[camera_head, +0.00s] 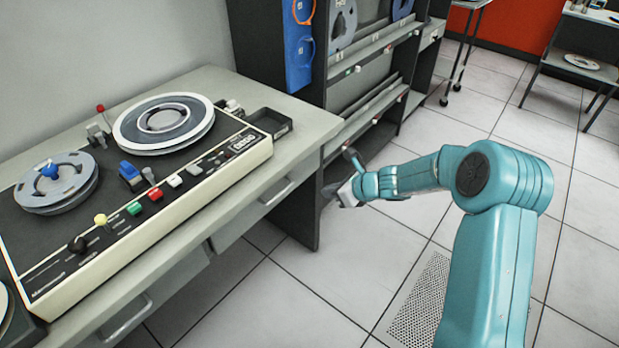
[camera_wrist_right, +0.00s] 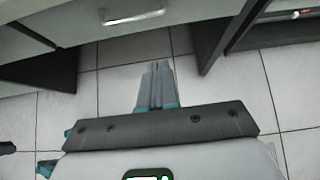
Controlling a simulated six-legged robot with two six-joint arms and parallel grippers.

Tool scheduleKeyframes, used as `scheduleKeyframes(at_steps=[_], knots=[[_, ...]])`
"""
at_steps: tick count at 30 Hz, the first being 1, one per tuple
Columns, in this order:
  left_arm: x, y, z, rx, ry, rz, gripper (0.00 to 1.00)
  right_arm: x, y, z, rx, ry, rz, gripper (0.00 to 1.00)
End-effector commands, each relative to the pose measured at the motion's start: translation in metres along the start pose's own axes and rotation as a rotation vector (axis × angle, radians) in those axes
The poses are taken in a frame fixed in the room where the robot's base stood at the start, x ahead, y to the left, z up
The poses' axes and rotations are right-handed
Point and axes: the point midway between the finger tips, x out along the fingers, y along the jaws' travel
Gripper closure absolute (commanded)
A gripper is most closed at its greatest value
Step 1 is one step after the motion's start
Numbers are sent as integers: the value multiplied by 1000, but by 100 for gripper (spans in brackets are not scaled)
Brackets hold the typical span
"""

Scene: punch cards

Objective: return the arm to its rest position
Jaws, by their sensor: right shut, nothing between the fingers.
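My right arm, teal, comes in from the lower right in the head view and bends left at its elbow. Its gripper (camera_head: 331,188) is in front of the desk's right end, over the tiled floor. In the right wrist view the two fingers (camera_wrist_right: 157,85) are together, with nothing between them, pointing toward the floor and the underside of the desk. My left gripper is not in view.
The grey desk (camera_head: 312,118) holds a tape deck (camera_head: 240,165) with reels, knobs and coloured switches. A dark tape rack (camera_head: 330,110) stands right behind the desk. A table (camera_head: 572,65) is at the far right. Tiled floor (camera_head: 400,240) lies open around the arm.

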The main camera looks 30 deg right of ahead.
Motion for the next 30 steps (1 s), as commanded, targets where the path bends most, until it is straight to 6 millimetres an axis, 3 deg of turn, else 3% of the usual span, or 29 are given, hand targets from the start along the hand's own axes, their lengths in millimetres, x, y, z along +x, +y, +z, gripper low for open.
scheduleKeyframes(at_steps=[5,8,11,14,17,20,22,24,26,30], knots=[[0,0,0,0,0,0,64,-3,0,0,0,0,0,100],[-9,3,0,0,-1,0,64,-1,13,12,-14,-2,24,100],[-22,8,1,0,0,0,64,16,59,13,-31,32,122,100],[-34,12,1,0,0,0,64,26,130,-20,-131,145,275,100],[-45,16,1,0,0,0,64,19,199,-72,-361,284,441,100],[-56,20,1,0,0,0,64,-7,257,-130,-718,384,631,100],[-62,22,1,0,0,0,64,-34,290,-169,-1048,395,788,100],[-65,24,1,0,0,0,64,-56,311,-197,-1384,333,919,100],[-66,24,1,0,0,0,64,-69,323,-211,-1634,240,993,100],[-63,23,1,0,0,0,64,-75,332,-215,-2079,4,1006,100]])
